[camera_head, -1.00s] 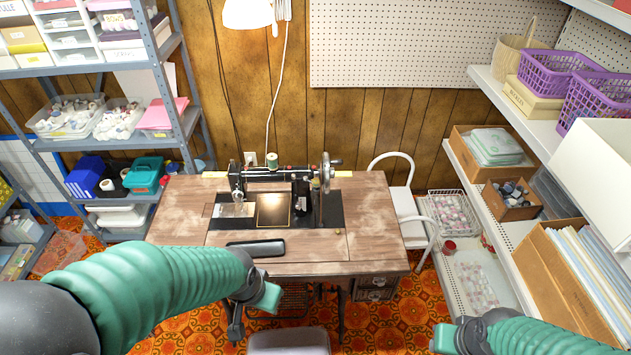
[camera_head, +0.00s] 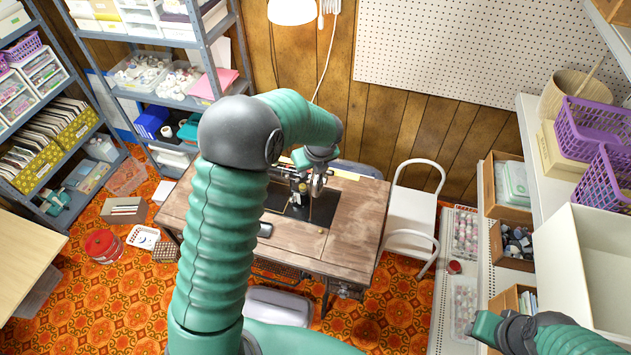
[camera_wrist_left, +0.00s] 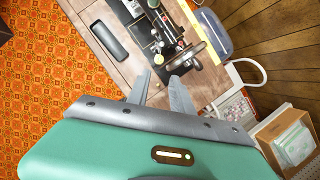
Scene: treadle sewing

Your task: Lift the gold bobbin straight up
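A tiny gold piece (camera_head: 321,230), which may be the gold bobbin, lies on the wooden table top near the front right of the black sewing machine (camera_head: 290,200); it is too small to make out its shape. My left gripper (camera_head: 317,168) is above the right end of the machine, near its handwheel, with its fingers hard to see in the head view. In the left wrist view its two fingers (camera_wrist_left: 161,79) stand apart with nothing seen between them. A small pale yellow round thing (camera_wrist_left: 154,60) shows just beyond the fingertips. My right gripper (camera_head: 483,326) is at the lower right, away from the table.
A dark flat oblong object (camera_wrist_left: 108,40) lies on the table's front part. A white chair (camera_head: 411,215) stands right of the table. Shelves with bins (camera_head: 515,250) line the right side.

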